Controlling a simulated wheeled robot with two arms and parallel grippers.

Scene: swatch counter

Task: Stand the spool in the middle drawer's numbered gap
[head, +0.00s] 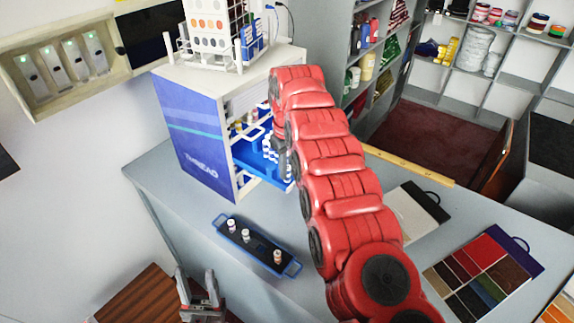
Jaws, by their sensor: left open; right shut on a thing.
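The thread cabinet (195,135) stands on the counter with its middle drawer (257,169) pulled out, showing a blue interior. Several white and blue spools (270,150) stand in it. Numbers and the gap cannot be read from here. My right gripper (284,170) is at the drawer, largely hidden by my red arm. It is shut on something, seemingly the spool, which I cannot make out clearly. My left gripper (201,300) is open and empty, low in front of the counter, well apart from the drawer.
A dark tray with blue handles (262,252) holds three small spools on the counter. Swatch boards (485,275) lie at the right. A rack of colour cards (208,35) tops the cabinet.

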